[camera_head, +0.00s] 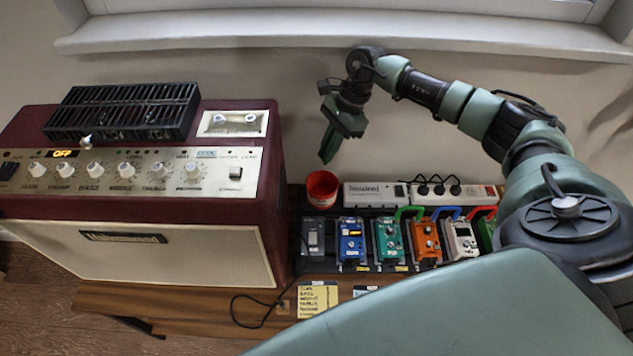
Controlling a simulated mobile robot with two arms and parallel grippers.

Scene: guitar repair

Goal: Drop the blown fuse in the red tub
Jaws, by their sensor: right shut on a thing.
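The red tub (322,186) stands upright on the bench, between the amplifier and the power strips, with its open top facing up. My right gripper (326,158) is above the tub, near its rim, with its fingers pointing down. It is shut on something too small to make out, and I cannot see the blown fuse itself. Whether the fingertips are over the opening or just behind it is hard to tell. My left gripper does not show.
A maroon amplifier (130,255) with a display reading OFF fills the left. White power strips (372,195) with black plugs lie right of the tub. Several coloured pedals (388,243) stand in a row in front. A yellow note (317,299) lies near the front edge.

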